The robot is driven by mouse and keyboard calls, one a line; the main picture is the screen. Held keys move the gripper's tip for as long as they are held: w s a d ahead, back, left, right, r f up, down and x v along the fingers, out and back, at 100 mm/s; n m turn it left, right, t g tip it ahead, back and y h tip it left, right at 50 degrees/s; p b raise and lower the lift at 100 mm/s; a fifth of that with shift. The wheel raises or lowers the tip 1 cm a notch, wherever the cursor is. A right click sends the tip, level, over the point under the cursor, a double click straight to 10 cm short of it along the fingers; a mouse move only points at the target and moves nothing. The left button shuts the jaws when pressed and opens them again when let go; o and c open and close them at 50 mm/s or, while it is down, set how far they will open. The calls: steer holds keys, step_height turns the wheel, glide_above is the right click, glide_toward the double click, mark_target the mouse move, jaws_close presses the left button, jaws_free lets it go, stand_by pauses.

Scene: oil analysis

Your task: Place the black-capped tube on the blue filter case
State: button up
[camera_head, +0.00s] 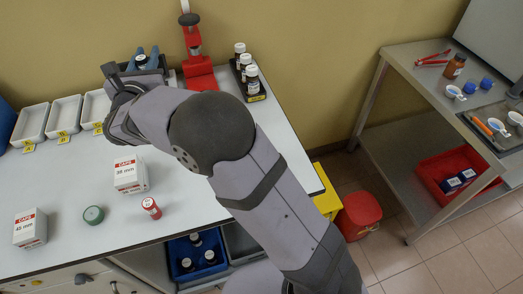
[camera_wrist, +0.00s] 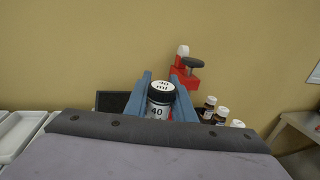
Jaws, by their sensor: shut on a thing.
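The black-capped tube (camera_wrist: 159,100) has a white label reading 40 and a white top marking. My gripper (camera_wrist: 161,97) is shut on it, with one blue finger on each side. The tube stands about upright between the fingers. In the head view my gripper (camera_head: 146,61) is at the far back of the white table, and the tube's cap (camera_head: 141,58) shows between the fingers. The tube's base is hidden in the wrist view. I cannot make out a thing that is surely the blue filter case.
A red stand (camera_head: 197,76) is just right of my gripper, beside a black rack of capped bottles (camera_head: 251,79). White trays (camera_head: 64,117) line the left. Two CAPS boxes (camera_head: 130,174) (camera_head: 30,229), a green disc (camera_head: 93,214) and a red-capped vial (camera_head: 151,208) are nearer the front.

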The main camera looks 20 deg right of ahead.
steer(key=s+d+f+m+g+h+p, duration=0.1)
steer(key=s+d+f+m+g+h, duration=0.35)
steer(key=d, duration=0.55)
steer(key=s+d+f+m+g+h, duration=0.1)
steer(key=s+d+f+m+h, duration=0.15)
steer(key=s+d+h, duration=0.45)
steer(key=s+d+r+m+g+h, duration=0.1)
steer(key=s+d+m+g, duration=0.25)
steer(key=s+d, duration=0.35)
steer(key=s+d+r+m+g+h, duration=0.1)
steer(key=s+d+m+g, duration=0.3)
steer(key=s, duration=0.5)
step_height(320, 180, down, 10)
steer(key=n+g, duration=0.1)
steer(key=shift+s+d+f, duration=0.15)
steer(key=shift+d, duration=0.2)
steer(key=shift+f+n, duration=0.1)
steer(key=shift+n, duration=0.15)
steer(key=o, duration=1)
